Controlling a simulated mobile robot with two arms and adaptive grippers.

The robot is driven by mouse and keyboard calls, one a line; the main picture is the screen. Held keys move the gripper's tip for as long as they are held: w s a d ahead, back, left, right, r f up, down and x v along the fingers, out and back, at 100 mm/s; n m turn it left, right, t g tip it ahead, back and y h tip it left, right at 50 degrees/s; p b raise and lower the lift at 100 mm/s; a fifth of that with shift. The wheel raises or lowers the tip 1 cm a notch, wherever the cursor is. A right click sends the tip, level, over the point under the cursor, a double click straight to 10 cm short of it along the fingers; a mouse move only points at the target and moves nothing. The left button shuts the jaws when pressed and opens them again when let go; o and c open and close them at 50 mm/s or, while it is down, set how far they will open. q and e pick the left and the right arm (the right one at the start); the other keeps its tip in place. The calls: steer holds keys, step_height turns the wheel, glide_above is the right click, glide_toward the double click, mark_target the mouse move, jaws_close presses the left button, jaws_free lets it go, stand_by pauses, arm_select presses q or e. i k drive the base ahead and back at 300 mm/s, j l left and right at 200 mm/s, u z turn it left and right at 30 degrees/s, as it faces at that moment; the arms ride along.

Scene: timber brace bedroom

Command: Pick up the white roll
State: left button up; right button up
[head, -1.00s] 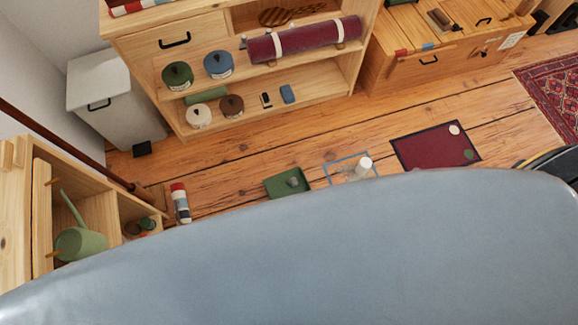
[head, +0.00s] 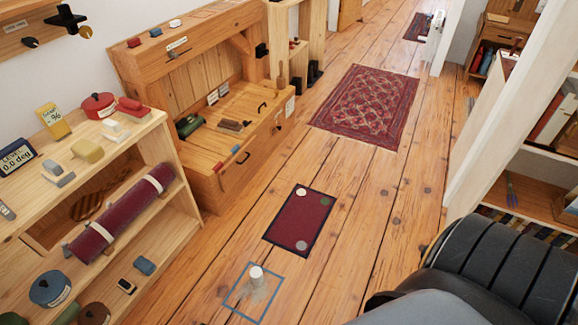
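A small white roll (head: 256,275) stands upright on the wooden floor, inside a blue square outline (head: 275,294). A greyish patch lies on the floor beside it within the outline. The roll is in the lower middle of the head view, with nothing touching it that I can see. Neither of my grippers shows in the head view.
A dark red mat (head: 300,219) with several round pieces lies beyond the outline. A wooden shelf unit (head: 188,237) stands at left, a wooden bench (head: 205,172) behind it. A patterned rug (head: 366,104) lies farther off. Floor (head: 375,220) right of the mat is clear.

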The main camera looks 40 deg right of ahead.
mark_target(255, 273)
steer(key=z, duration=0.8)
steer(key=i+l+u, duration=0.15)
steer(key=u, duration=0.3)
steer(key=i+l+u, duration=0.1)
steer(key=l+u, duration=0.5)
steer(key=u, duration=0.25)
steer(key=i, duration=0.1)
